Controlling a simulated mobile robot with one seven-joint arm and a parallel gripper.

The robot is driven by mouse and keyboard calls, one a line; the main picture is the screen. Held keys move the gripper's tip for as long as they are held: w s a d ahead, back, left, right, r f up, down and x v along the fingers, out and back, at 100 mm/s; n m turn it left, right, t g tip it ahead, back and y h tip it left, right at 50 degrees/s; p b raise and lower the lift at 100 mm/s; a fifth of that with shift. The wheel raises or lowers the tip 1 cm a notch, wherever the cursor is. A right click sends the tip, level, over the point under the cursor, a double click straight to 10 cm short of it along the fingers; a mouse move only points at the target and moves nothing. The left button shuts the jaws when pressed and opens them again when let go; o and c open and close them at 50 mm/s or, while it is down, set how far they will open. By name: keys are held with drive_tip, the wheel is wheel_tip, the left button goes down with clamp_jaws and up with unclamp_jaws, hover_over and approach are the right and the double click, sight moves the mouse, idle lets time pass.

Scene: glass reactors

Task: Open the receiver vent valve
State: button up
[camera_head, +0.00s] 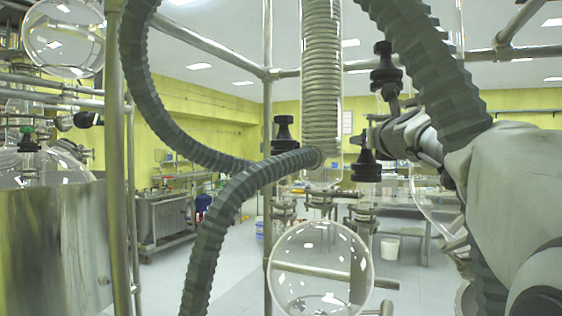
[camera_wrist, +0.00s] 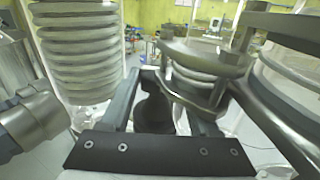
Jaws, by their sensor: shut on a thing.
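A black valve knob (camera_head: 367,168), which I take to be the receiver vent valve, stands right of the coiled glass condenser in the head view. My gripper (camera_head: 368,140) reaches in from the right, with its fingers at the top of this knob. In the wrist view the two dark fingers of my gripper (camera_wrist: 150,88) close in from both sides, and a dark knob (camera_wrist: 155,113) shows between them. My gripper is shut on the knob. How far the valve is turned cannot be told.
Other black knobs stand nearby, one left (camera_head: 283,132) and one above (camera_head: 385,68). The coiled condenser (camera_head: 322,80) is close to my gripper. Grey corrugated hoses (camera_head: 225,215) cross the view. A round glass flask (camera_head: 320,270) hangs below. Metal frame posts (camera_head: 117,170) stand around.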

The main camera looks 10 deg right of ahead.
drive_tip(key=shift+d+f+n+y+b, duration=0.2)
drive_tip(key=shift+n+y+b, duration=0.4)
drive_tip(key=shift+y+b, duration=0.35)
drive_tip(key=shift+r+n+y, duration=0.1)
drive_tip(key=shift+n+y, duration=0.3)
drive_tip(key=shift+y, duration=0.15)
drive_tip(key=shift+n+y, duration=0.6)
drive_tip(key=shift+y, duration=0.3)
drive_tip(key=o, duration=1.4)
drive_tip(key=shift+r, duration=0.1)
drive_tip(key=shift+m+h, duration=0.3)
drive_tip(key=shift+h, duration=0.2)
